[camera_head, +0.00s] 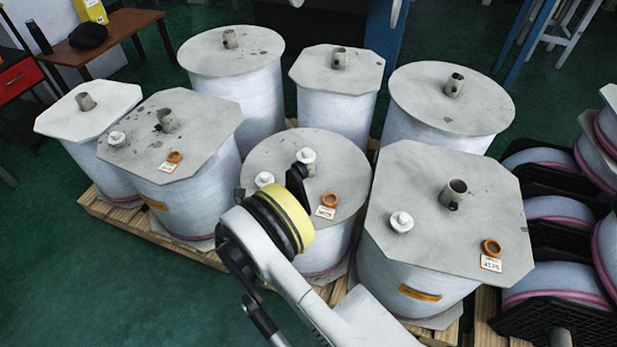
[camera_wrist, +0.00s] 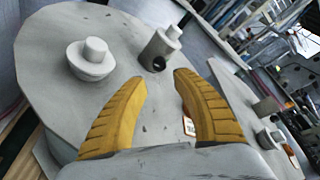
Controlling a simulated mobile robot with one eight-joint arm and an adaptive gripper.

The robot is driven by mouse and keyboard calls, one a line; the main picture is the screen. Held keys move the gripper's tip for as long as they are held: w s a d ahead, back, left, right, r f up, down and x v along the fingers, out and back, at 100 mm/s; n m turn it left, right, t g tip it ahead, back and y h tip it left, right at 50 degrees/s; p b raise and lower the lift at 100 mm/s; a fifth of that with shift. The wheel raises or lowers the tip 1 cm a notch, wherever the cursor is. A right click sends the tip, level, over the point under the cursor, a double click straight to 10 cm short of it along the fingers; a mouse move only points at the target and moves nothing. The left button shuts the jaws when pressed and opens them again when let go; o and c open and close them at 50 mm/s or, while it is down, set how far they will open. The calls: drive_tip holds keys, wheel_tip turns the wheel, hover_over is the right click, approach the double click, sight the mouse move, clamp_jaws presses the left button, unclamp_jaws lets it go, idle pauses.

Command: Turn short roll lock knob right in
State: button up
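The short roll (camera_head: 322,243), under a round grey lid, stands front middle between two taller rolls. Its white stepped lock knob (camera_head: 264,179) is left on the lid, and it shows upper left in the wrist view (camera_wrist: 92,60). A grey core tube (camera_head: 306,158) with a dark hole stands near it; it shows upper middle in the wrist view (camera_wrist: 160,48). My gripper (camera_wrist: 160,80) is open and empty over the lid, its two yellow fingers apart, with the knob ahead and left of the tips. In the head view my wrist hides part of the lid and most of the fingers.
An orange ring (camera_head: 331,199) and a white tag (camera_head: 325,212) lie on the short roll's lid. A taller roll (camera_head: 449,215) with its own knob (camera_head: 401,222) stands close right, another (camera_head: 171,136) close left. Several rolls stand behind. Black racks are at right.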

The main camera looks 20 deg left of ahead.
sight(299, 175)
drive_tip(key=b+x, duration=0.3)
drive_tip(key=x, duration=0.6)
drive_tip(key=shift+w+f, duration=0.1)
drive_tip(key=shift+w+d, duration=0.15)
drive_tip(key=shift+w, duration=0.4)
clamp_jaws()
